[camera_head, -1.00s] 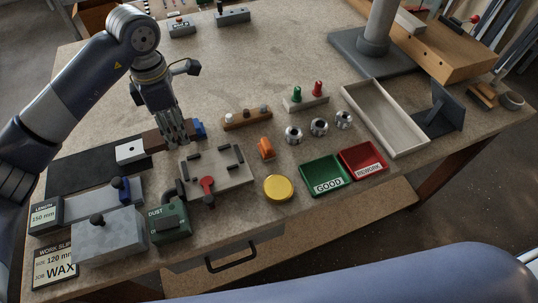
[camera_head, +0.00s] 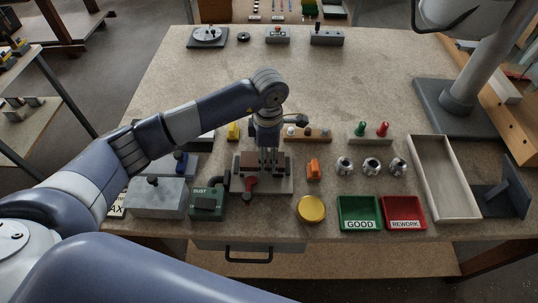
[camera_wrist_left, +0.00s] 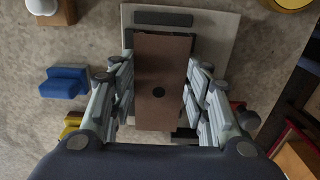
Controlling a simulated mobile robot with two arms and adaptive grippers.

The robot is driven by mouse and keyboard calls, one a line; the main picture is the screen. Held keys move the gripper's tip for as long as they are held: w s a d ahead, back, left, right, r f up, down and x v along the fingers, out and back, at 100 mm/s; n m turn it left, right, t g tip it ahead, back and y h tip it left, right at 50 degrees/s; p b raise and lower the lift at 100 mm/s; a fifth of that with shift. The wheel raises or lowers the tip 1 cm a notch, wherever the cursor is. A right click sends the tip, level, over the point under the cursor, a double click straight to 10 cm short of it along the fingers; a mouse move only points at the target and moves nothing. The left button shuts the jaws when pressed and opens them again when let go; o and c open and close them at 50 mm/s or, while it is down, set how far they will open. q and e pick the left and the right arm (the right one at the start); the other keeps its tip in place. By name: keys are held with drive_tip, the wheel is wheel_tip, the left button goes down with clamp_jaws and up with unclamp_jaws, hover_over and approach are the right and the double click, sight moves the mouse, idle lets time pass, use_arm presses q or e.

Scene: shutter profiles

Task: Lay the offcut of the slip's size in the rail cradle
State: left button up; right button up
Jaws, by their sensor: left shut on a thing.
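My left gripper (camera_head: 267,158) is shut on a brown offcut (camera_head: 254,166) at the grey fixture plate (camera_head: 282,187), whose dark rails make the cradle. In the left wrist view the offcut (camera_wrist_left: 161,80) is a long flat piece with a dark round spot in its middle, between the two fingers. It lies lengthwise over the plate (camera_wrist_left: 214,30), between dark rails. I cannot tell whether it touches the plate. A red clamp handle (camera_head: 250,182) is at the plate's front. The work slip (camera_head: 117,206) is mostly hidden by my arm. My right gripper is not in view.
A green dust box (camera_head: 207,204) stands left of the plate, an orange block (camera_head: 313,169) right. A yellow button (camera_head: 311,209), the GOOD tray (camera_head: 359,211) and REWORK tray (camera_head: 403,211) are at front right. A pegged wooden strip (camera_head: 307,134) lies behind.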

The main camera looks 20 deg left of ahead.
use_arm(q)
drive_tip(key=shift+a+f, duration=0.1)
drive_tip(key=shift+f, duration=0.35)
drive_tip(key=shift+f+b, duration=0.2)
drive_tip(key=shift+b, duration=0.1)
drive_tip(key=shift+s+f, duration=0.1)
drive_tip(key=shift+f, duration=0.1)
drive_tip(key=o, duration=0.8)
drive_tip(key=shift+s, duration=0.1)
drive_tip(key=shift+o, duration=1.3)
drive_tip(key=shift+f, duration=0.1)
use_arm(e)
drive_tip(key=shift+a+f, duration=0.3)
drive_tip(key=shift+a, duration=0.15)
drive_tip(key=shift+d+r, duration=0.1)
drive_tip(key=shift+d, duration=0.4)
